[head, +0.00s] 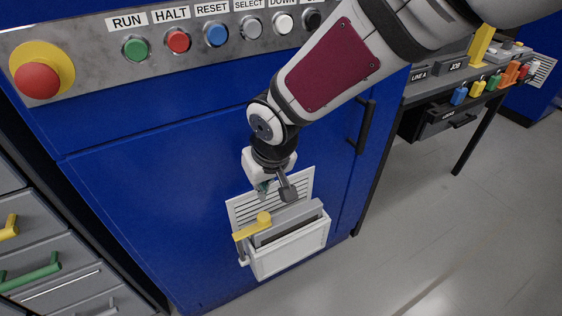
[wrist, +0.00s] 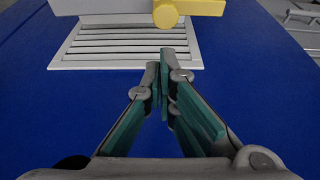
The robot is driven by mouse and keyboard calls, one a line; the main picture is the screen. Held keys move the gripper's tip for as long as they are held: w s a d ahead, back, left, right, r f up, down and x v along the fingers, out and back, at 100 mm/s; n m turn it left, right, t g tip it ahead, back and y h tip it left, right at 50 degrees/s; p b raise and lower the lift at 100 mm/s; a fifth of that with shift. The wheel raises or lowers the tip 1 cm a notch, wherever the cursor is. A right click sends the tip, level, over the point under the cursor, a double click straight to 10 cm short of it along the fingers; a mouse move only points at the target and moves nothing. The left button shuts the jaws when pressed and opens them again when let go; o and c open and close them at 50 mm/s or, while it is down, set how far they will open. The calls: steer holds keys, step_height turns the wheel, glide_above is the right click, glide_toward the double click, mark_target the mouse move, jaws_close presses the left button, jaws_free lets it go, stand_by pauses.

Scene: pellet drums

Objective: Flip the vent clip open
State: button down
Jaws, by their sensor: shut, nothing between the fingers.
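The yellow vent clip (head: 246,233) is a flat bar with a round knob at one end. In the head view it lies at the upper left of a white-fronted holder (head: 292,250), below the louvred vent (head: 297,186). In the wrist view the clip (wrist: 203,7) is at the top edge, partly cut off, with the vent's slats (wrist: 125,42) below it. My gripper (head: 274,193) is in front of the vent, just above the clip and apart from it. In the wrist view its green-padded fingers (wrist: 161,72) are together and empty.
A grey slab (head: 290,220) sits in the holder. The blue cabinet (head: 160,200) fills the background, with a button panel (head: 190,38) above. A black handle (head: 362,125) is to the right. Drawers (head: 45,255) stand at left, a workbench (head: 450,85) at right. The floor at right is clear.

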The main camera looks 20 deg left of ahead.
mark_target(252, 226)
steer(key=b+x, duration=0.2)
steer(key=x, duration=0.6)
